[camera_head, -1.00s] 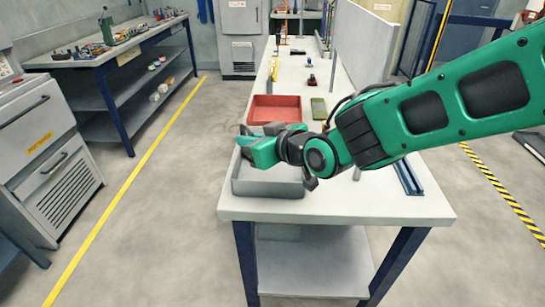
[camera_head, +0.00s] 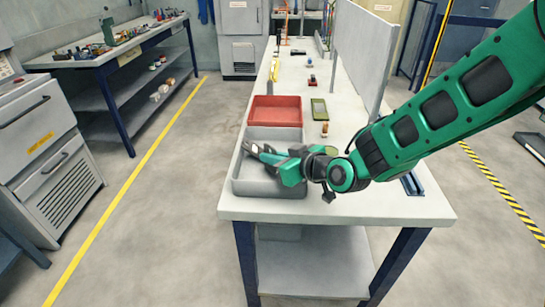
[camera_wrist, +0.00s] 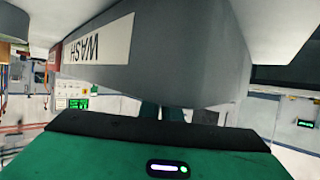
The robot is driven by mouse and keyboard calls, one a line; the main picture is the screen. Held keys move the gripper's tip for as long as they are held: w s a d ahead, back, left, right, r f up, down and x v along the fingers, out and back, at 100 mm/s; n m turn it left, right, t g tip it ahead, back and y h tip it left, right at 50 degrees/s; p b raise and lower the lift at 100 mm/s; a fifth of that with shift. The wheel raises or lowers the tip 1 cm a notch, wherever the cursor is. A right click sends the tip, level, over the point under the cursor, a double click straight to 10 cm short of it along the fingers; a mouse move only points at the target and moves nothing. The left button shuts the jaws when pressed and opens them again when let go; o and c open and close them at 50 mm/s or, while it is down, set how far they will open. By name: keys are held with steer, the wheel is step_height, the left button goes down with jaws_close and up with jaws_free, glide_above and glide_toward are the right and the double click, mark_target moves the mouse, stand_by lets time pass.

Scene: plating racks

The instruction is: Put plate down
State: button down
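I cannot make out a plate in either view. My gripper (camera_head: 262,154) is over the grey bin (camera_head: 240,187) at the near end of the bench in the head view, pointing left and low over its opening. Dark grey shapes show at its tip, too small to tell fingers from a held thing. In the wrist view, a grey bin wall (camera_wrist: 195,65) with an upside-down WASH label (camera_wrist: 98,47) fills the upper middle. The green gripper body (camera_wrist: 100,150) fills the bottom, and the fingertips are mostly hidden.
A red bin (camera_head: 275,111) stands directly behind the grey bin. A green tray (camera_head: 319,109) and a small brown-topped item (camera_head: 324,130) lie to its right. An upright grey panel (camera_head: 362,60) borders the bench's right side.

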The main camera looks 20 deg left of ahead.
steer(key=c, duration=2)
jaws_free()
steer(key=v, duration=1.2)
